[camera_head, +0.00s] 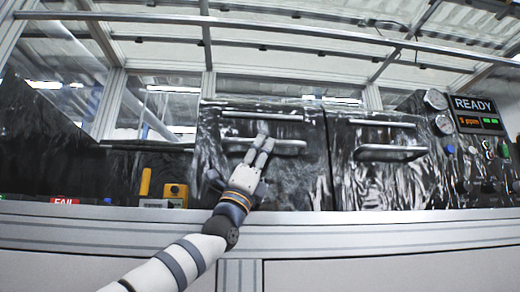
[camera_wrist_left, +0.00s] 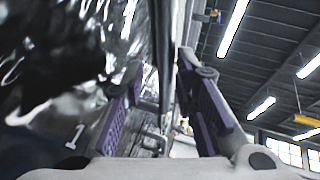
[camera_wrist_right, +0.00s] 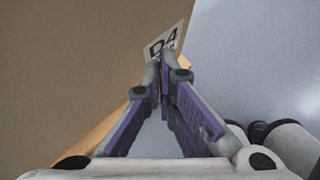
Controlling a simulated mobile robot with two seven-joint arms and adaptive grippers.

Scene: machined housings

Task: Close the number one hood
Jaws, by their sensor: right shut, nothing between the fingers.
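The number one hood (camera_head: 295,175) is the left of two dark, glossy panels in the head view, with a light bar handle (camera_head: 290,147) across it. A white "1" marks a dark surface (camera_wrist_left: 80,133) in the left wrist view. My left gripper (camera_head: 262,140) is at the handle, its fingers pointing up. In the left wrist view its fingers (camera_wrist_left: 160,65) are apart, with a dark edge or bar between them; contact is not clear. My right gripper (camera_wrist_right: 165,58) is shut and empty; it is outside the head view.
A second hood (camera_head: 375,180) with its own handle (camera_head: 390,153) stands to the right. Gauges and a READY display (camera_head: 475,105) are at the far right. A yellow device (camera_head: 175,193) sits left of my left arm. A "D4" label (camera_wrist_right: 165,42) is beyond my right fingers.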

